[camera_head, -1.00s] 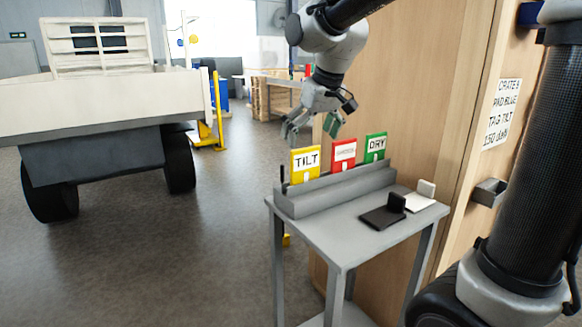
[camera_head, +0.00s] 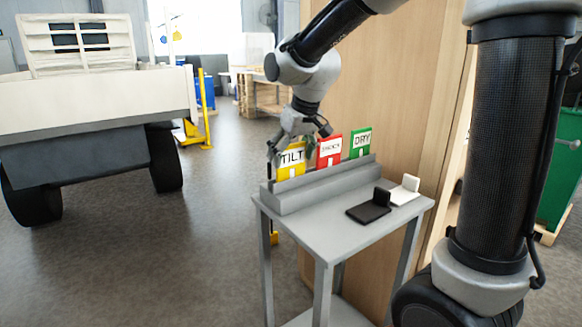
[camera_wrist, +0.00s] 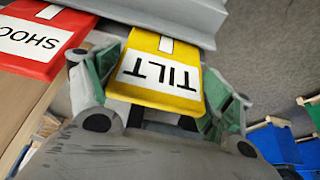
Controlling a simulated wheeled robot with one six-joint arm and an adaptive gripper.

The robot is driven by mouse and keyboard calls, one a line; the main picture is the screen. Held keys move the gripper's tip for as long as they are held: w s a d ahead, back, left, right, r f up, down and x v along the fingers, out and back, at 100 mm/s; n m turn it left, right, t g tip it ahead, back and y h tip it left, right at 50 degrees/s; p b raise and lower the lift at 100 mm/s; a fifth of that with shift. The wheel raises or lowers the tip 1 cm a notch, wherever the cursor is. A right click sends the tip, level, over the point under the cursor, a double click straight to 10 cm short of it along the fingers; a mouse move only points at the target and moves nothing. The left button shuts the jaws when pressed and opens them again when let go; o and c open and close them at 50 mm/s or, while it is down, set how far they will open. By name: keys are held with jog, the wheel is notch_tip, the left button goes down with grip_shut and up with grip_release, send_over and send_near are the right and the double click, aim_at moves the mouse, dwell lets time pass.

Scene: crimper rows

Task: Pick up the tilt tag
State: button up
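The yellow tilt tag (camera_head: 290,173) stands upright in the grey rack (camera_head: 325,187) on the table, at the left end of the row. It also shows in the wrist view (camera_wrist: 163,47), its lettering upside down. My gripper (camera_head: 292,152) is at the tag's upper part, with one finger on each side of it. In the wrist view my gripper (camera_wrist: 160,82) has its green finger pads spread along the tag's two side edges. The fingers look open, with little gap to the tag; firm contact cannot be made out.
The red shock tag (camera_head: 329,150) stands close to the right of the tilt tag, and the green dry tag (camera_head: 361,143) beyond it. A wooden panel (camera_head: 400,100) rises behind.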

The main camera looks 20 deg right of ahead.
jog(key=shift+c, duration=0.9)
